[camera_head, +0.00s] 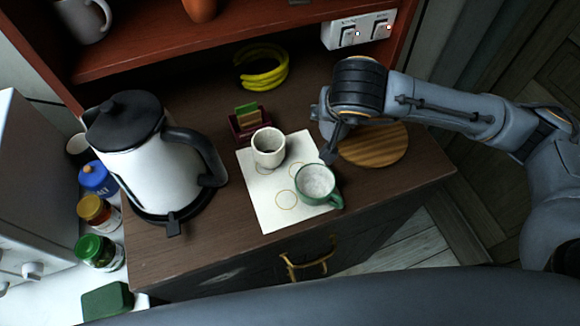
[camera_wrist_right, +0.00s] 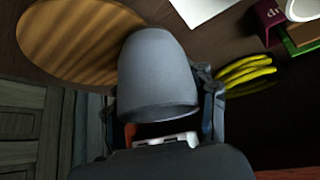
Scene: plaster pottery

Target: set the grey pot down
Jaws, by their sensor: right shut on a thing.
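My right gripper (camera_head: 326,138) reaches in from the right over the counter, beside the round wooden board (camera_head: 375,146). In the right wrist view, the right gripper (camera_wrist_right: 165,108) is shut on a smooth grey pot (camera_wrist_right: 158,72), with a finger on each side of it. The pot overlaps the edge of the board (camera_wrist_right: 75,40) in that view; I cannot tell how high it is. In the head view I cannot make out the pot behind the gripper. My left gripper is not in view.
A white sheet (camera_head: 258,205) bears a pale cup (camera_head: 268,148) and a green mug (camera_head: 318,183), close to the gripper. Bananas (camera_head: 262,72), a small dark red box (camera_head: 245,125) and a kettle (camera_head: 140,150) stand farther left.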

